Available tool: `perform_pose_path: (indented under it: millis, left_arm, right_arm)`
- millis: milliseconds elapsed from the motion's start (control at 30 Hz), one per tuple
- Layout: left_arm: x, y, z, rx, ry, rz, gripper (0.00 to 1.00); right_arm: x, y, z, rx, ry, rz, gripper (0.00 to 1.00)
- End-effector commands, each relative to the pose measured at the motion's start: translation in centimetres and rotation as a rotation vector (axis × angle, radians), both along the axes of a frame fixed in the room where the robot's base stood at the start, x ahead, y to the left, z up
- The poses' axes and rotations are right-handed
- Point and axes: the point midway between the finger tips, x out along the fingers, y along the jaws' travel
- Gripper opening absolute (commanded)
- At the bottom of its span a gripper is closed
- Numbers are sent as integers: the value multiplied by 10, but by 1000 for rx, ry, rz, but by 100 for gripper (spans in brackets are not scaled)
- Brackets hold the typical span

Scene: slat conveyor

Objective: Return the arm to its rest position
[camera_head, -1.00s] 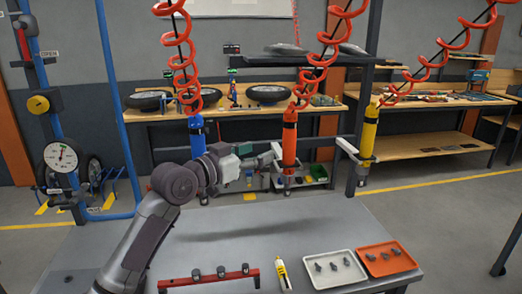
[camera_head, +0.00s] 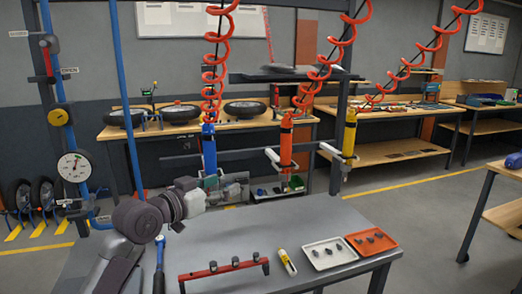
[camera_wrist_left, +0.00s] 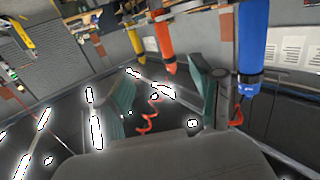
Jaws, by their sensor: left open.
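My left arm comes in from the left over the grey table (camera_head: 225,240). Its left gripper (camera_head: 246,186) is empty, just right of and below the hanging blue tool (camera_head: 209,150) and left of the hanging orange tool (camera_head: 286,140). In the left wrist view the two fingers of the left gripper (camera_wrist_left: 160,88) stand apart with nothing between them. The blue tool (camera_wrist_left: 252,45) and the orange tool (camera_wrist_left: 163,40) hang beyond them there. A yellow tool (camera_head: 349,138) hangs farther right. My right gripper is not in view.
On the table are a red rack (camera_head: 225,270), a small yellow tool (camera_head: 285,262), a white tray (camera_head: 346,258) and an orange tray (camera_head: 388,247) with small grey parts. A pressure gauge (camera_head: 74,166) stands at left. The table's middle is clear.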

Motion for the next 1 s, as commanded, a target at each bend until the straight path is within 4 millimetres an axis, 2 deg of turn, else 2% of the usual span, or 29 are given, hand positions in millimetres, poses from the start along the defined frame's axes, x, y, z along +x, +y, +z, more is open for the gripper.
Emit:
perform_pose_path:
  millis: [267,467,567,667,700,800,900,1000]
  left_arm:
    - [-24,-6,-66,56,103,11,66]
    - [-61,-5,-137,121,227,37,66]
    - [-93,0,-186,168,323,63,66]
    - [-142,10,-241,227,452,110,66]
    - [-164,16,-262,253,508,132,66]
    - [-219,34,-303,312,640,195,66]
    - [-263,50,-327,359,743,250,66]
    - [-299,64,-343,396,826,295,66]
  right_arm:
    - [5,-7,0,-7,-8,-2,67]
    - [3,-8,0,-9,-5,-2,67]
    - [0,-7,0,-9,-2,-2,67]
    - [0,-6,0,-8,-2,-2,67]
    - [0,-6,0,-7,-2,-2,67]
    - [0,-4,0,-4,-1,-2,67]
    - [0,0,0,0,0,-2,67]
    - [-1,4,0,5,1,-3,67]
